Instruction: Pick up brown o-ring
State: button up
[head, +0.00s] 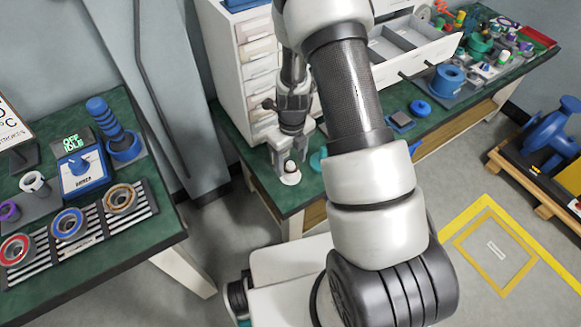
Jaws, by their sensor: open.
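My gripper (289,162) points down over the left corner of the green bench by the drawer cabinet. Its jaws are open. Between and just below the fingers is a small white round piece (290,177) with a dark reddish-brown bit (290,167) on top. It is too small to tell whether this bit is the brown o-ring, or whether a finger touches it. On the left table, a brown-orange ring (108,199) sits at the right end of a striped rack, beside a blue-edged ring (56,228) and a red-edged ring (3,252).
The white drawer cabinet (254,50) stands close behind my gripper, with an open drawer (420,48) to the right. A teal round thing (317,160) lies right of the gripper. My arm hides part of the bench.

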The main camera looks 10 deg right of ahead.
jog(key=shift+f, duration=0.25)
dwell(0.3)
jog(key=c, duration=1.2)
